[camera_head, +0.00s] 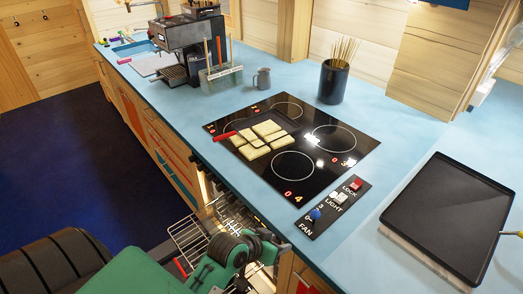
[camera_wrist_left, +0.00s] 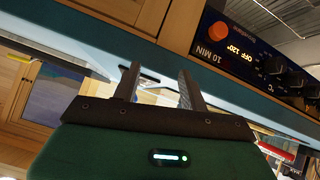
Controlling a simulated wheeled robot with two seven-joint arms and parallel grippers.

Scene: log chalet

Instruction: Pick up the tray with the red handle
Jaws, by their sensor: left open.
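The tray with the red handle (camera_head: 225,136) sits on the black cooktop in the head view. Its dark pan (camera_head: 288,118) is hard to tell from the glass, and several pale slices (camera_head: 258,134) lie on it. The handle points left, toward the counter's front edge. My left gripper (camera_head: 262,250) is low at the front of the counter, below and apart from the tray; its fingers are hard to make out there. In the left wrist view my left gripper (camera_wrist_left: 158,82) is open, with nothing between its fingers. My right gripper is not in view.
A large black tray (camera_head: 448,215) with a yellow-tipped handle lies at the right. A control panel (camera_head: 333,208), a dark utensil pot (camera_head: 334,82), a small jug (camera_head: 262,78) and a coffee machine (camera_head: 190,45) stand on the blue counter. A wire rack (camera_head: 190,238) sticks out below. The wrist view shows an oven panel (camera_wrist_left: 255,70).

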